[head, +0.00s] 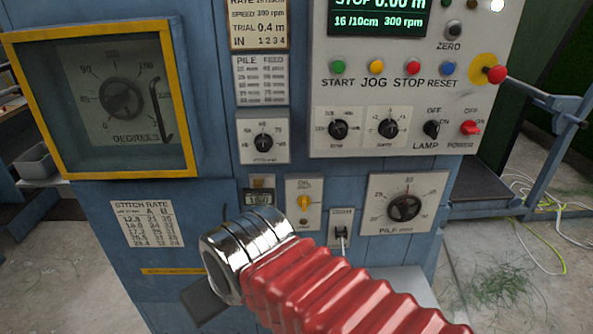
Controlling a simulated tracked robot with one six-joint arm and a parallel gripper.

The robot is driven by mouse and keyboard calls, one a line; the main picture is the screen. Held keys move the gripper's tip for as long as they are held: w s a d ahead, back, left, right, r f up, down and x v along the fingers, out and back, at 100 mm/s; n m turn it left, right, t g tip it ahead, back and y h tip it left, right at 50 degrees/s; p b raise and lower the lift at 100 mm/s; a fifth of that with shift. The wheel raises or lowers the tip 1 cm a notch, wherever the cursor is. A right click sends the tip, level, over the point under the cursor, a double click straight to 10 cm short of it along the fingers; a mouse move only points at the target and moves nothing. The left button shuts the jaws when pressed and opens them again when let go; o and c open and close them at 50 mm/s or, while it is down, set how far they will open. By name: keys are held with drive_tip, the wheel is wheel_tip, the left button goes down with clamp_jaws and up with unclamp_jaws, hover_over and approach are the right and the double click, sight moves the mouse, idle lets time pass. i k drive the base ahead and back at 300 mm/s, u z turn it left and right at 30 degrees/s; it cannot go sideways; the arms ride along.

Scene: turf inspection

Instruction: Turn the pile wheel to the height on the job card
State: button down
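The pile wheel (404,207) is a black knob on a pale square plate marked PILE, low on the right of the blue machine front. A numbered scale arcs over it, with a red mark near the top by 30. The exact setting is too small to tell. The job card (259,24) hangs at the top centre and is cut off by the picture's edge. Its visible lines give rate, speed 300 rpm, trial 0.4 m and IN 1 2 3 4; no pile height shows. My arm, a chrome collar and red bellows, crosses the lower centre, left of the wheel.
A PILE/FEED table (261,80) hangs below the card. Above the wheel is a control panel (395,140) with buttons, knobs and a red-knobbed lever (496,74). A yellow-framed degrees dial (180,95) stands out at left. Cables (545,235) lie on the floor at right.

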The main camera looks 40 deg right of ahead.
sight(406, 211)
drive_tip(key=z, duration=2.15)
